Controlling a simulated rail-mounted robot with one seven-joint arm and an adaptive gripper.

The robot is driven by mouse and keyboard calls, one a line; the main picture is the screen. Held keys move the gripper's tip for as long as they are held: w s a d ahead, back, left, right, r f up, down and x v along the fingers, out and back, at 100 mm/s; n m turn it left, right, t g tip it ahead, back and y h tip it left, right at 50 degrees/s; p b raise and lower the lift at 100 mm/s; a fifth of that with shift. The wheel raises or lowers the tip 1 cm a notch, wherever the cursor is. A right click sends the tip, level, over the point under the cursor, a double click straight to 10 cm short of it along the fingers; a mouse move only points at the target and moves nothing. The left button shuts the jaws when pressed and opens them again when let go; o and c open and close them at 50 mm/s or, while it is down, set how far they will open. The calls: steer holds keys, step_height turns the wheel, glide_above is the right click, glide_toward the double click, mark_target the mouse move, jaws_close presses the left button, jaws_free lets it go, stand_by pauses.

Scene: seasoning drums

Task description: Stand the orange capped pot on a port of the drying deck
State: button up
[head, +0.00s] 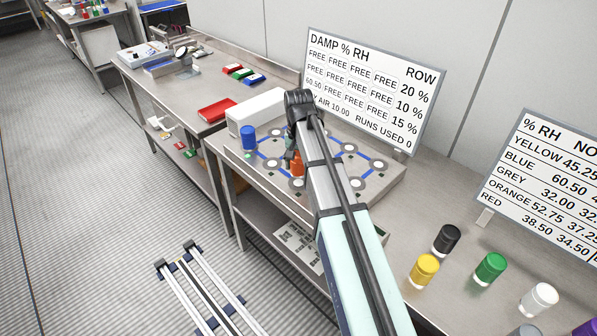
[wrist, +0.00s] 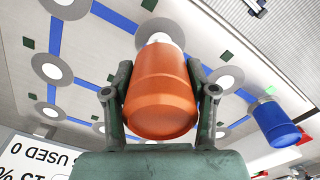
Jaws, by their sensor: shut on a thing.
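My gripper (wrist: 160,98) is shut on the orange pot (wrist: 160,90), with one finger on each side of its body. In the head view the orange pot (head: 297,166) shows partly behind my arm, over the drying deck (head: 385,186). The deck is a pale plate with white round ports in grey rings, joined by blue lines. In the wrist view the pot's white end points at a grey-ringed port (wrist: 172,28) and overlaps it. I cannot tell whether the pot touches the deck. A blue pot (head: 248,138) stands at the deck's left corner and also shows in the wrist view (wrist: 275,122).
A white box (head: 256,110) stands behind the deck's left side. A damp-reading board (head: 370,88) stands behind the deck. Black (head: 446,239), yellow (head: 424,270), green (head: 489,267) and white (head: 538,299) pots stand to the right. Several deck ports are bare.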

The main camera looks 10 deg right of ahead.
mark_target(299, 174)
steer(key=shift+f+p, duration=0.45)
steer(key=shift+f, duration=1.75)
steer(key=shift+f, duration=0.15)
steer(key=o, duration=1.3)
step_height(299, 174, up, 12)
steer(key=b, duration=0.2)
steer(key=shift+b, duration=0.3)
